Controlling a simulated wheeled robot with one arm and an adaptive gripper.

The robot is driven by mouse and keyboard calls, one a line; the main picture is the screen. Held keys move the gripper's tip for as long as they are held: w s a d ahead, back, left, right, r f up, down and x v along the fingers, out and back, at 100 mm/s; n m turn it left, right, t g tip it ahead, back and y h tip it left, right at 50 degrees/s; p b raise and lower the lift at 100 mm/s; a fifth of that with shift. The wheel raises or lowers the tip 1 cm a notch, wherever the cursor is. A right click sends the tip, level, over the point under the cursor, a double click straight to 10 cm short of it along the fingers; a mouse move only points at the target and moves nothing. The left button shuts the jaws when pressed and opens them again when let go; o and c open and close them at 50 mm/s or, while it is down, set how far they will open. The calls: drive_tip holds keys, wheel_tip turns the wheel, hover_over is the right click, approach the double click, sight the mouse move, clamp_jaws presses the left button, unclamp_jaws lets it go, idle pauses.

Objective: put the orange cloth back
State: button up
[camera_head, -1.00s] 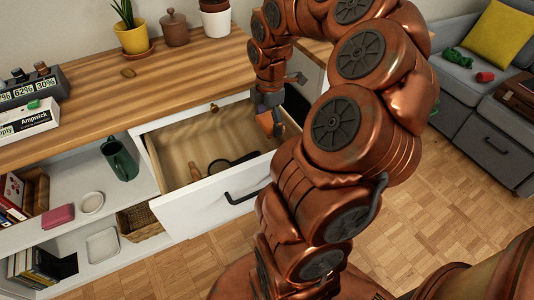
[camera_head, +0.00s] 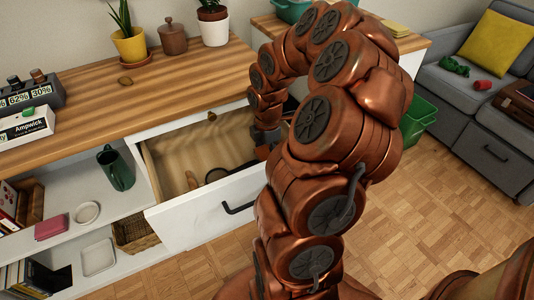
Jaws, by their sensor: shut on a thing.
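The white drawer (camera_head: 200,217) under the wooden counter stands pulled open. A wooden-handled item (camera_head: 191,181) and a dark item (camera_head: 217,174) lie inside it. My gripper (camera_head: 266,143) is low at the drawer's right side, over or inside it; my arm partly covers it. It is shut on the orange cloth (camera_head: 262,153), of which only a small patch shows beneath the gripper. I cannot tell whether the cloth touches the drawer floor.
The counter (camera_head: 190,75) holds plants, a brown lidded pot (camera_head: 173,38) and a white box (camera_head: 27,125). A green bin (camera_head: 418,115) and grey sofa stand right. The floor in front is clear.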

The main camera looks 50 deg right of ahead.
sight(267, 154)
drive_tip(key=o, duration=0.8)
drive_tip(key=shift+c, duration=0.2)
wheel_tip(267, 154, up, 12)
drive_tip(key=p, duration=0.2)
idle(0.4)
